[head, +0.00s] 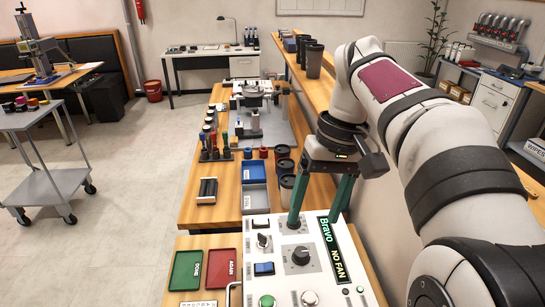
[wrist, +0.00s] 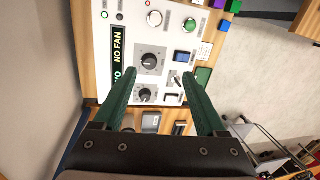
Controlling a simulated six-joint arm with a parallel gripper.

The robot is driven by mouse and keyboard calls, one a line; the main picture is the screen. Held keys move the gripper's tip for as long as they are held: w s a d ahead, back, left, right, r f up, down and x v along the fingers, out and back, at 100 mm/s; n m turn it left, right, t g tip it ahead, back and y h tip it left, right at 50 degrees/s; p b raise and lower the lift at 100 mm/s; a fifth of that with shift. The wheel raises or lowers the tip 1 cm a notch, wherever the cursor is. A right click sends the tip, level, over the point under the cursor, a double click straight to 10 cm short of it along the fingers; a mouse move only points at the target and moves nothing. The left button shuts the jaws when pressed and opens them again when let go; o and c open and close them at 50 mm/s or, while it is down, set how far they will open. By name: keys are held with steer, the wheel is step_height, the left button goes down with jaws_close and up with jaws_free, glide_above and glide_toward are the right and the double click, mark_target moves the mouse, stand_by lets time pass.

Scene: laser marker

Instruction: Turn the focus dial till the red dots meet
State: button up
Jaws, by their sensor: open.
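A white control panel (head: 330,290) fills the front of the bench. It carries a large black dial (head: 300,256) and a smaller black dial (head: 294,222); the wrist view shows the large dial (wrist: 149,61) and the small dial (wrist: 146,95). Their labels are too small to read, so I cannot tell which is the focus dial. My gripper (head: 315,215) is open and points down over the panel, with green fingers. In the wrist view the gripper (wrist: 160,73) has both dials left of its middle, near the left finger. I cannot make out the pair of red dots.
The panel also has a blue rocker (head: 264,268), a toggle knob (head: 264,241) and a display (head: 333,247) reading "NO FAN". Green (head: 187,270) and red (head: 226,267) trays lie to its left. Dark cups (head: 284,165) and a blue bin (head: 253,173) stand behind.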

mark_target(302, 251)
steer(key=w+f+n, duration=0.1)
steer(key=f+n, duration=0.1)
steer(key=f, duration=0.2)
steer(key=w+f+n+h, duration=0.1)
steer(key=f+n, duration=0.2)
steer(key=f, duration=0.1)
steer(key=a+f+n+h, duration=0.1)
steer(key=f+n, duration=0.2)
steer(key=f, duration=0.2)
steer(key=shift+w+f+t, duration=0.1)
steer(key=shift+w+t, duration=0.2)
steer(key=shift+w, duration=0.1)
jaws_close()
